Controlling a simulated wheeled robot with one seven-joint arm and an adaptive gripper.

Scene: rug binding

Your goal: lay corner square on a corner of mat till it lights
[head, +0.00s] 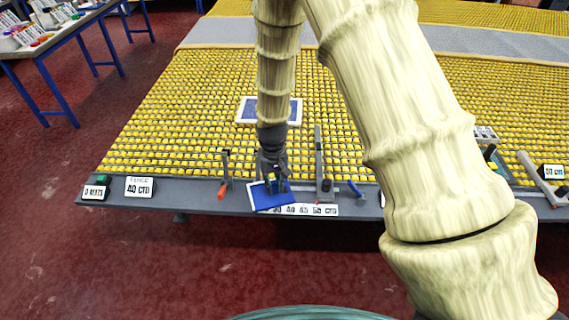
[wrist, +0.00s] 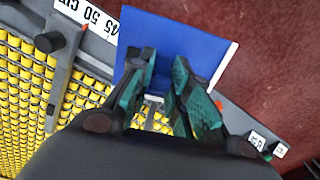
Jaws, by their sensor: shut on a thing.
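The blue corner square (head: 262,201) is at the front edge of the yellow-topped table, overlapping the grey rail. My gripper (head: 273,178) is above it, fingers pointing down, shut on a part of it that the fingers mostly hide. In the wrist view the blue square (wrist: 178,45) lies beyond the fingertips of my gripper (wrist: 165,85), with a pale edge on its right. I cannot tell whether it touches the rail. The mat (head: 244,112), blue with a white border, lies farther back on the yellow surface, partly hidden by my arm. No light shows on the square.
A post (head: 319,160) stands on the rail just right of my gripper, and an orange-handled clamp (head: 223,185) to its left. A numbered strip (head: 315,210) runs along the front edge. A side bench (head: 50,45) stands at the far left. The yellow surface around the mat is clear.

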